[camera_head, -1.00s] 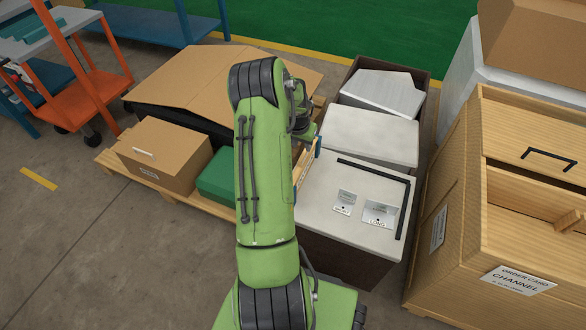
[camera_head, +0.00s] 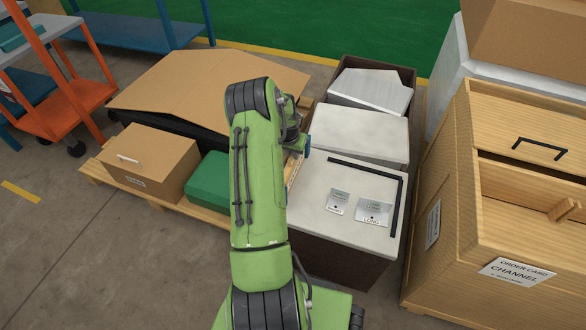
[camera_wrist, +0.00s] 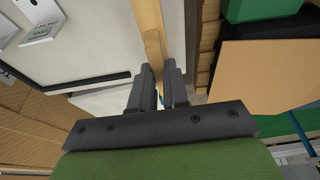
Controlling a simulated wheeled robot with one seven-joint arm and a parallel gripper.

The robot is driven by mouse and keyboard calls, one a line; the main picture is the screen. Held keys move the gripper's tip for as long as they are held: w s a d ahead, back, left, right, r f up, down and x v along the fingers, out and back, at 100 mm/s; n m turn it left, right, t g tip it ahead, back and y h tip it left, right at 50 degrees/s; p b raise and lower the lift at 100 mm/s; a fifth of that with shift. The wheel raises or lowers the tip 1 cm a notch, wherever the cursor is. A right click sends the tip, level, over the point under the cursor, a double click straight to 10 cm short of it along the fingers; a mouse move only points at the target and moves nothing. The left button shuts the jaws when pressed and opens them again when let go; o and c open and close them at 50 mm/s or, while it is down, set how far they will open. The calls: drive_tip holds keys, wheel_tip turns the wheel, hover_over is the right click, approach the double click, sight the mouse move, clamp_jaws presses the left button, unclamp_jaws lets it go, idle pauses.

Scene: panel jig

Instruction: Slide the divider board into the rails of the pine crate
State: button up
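The pine crate (camera_head: 435,215) stands at the right in the head view, with an order card (camera_head: 517,271) reading CHANNEL on its front. A wooden block and a black bar handle show on pale boards in it. My gripper (camera_wrist: 158,80) is seen from behind in the wrist view, its dark fingers closed on a narrow pale wooden piece (camera_wrist: 150,30), which looks like the divider board edge-on. Part of this wood (camera_head: 291,170) shows beside my forearm in the head view, by the white-topped bin's left edge. My forearm hides most of the board and the gripper there.
The white-topped bin (camera_head: 335,222) between my arm and the crate carries two labels and a black L-shaped strip. Cardboard boxes (camera_head: 148,160) and a green box (camera_head: 208,180) rest on a pallet at the left. Bare floor lies at the lower left.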

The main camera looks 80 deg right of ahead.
drive_tip(key=shift+r+p, duration=0.35)
drive_tip(key=shift+r, duration=0.4)
clamp_jaws()
wheel_tip(320, 180, up, 11)
drive_tip(key=p, duration=0.6)
drive_tip(key=shift+f, duration=0.2)
idle(0.8)
